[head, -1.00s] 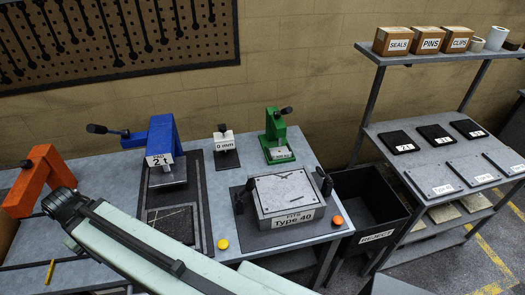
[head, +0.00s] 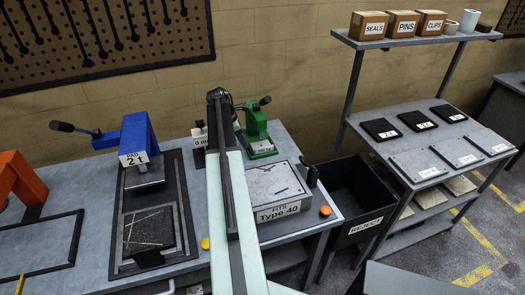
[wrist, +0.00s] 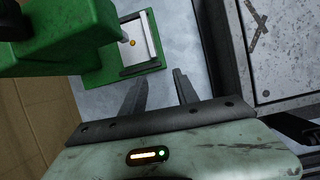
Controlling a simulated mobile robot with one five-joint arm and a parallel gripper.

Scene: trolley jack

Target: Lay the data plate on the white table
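In the wrist view my gripper (wrist: 160,82) is open, with nothing between its two fingers. It is beside the green press (wrist: 60,40), over the grey bench. A small pale plate (wrist: 152,50) with an orange dot lies in the green press's base; I cannot tell whether it is the data plate. The green press also shows in the head view (head: 257,130), beyond my arm. The white "0 mm" device (head: 198,138) stands left of it, partly hidden by my arm. No separate white table is plain to see. My gripper is hidden in the head view.
The "Type 40" block (head: 278,190) is right of my arm, its corner close to my gripper in the wrist view (wrist: 285,40). A blue press (head: 135,140) stands left. A black reject bin (head: 365,200) and a shelf rack (head: 425,150) are at right.

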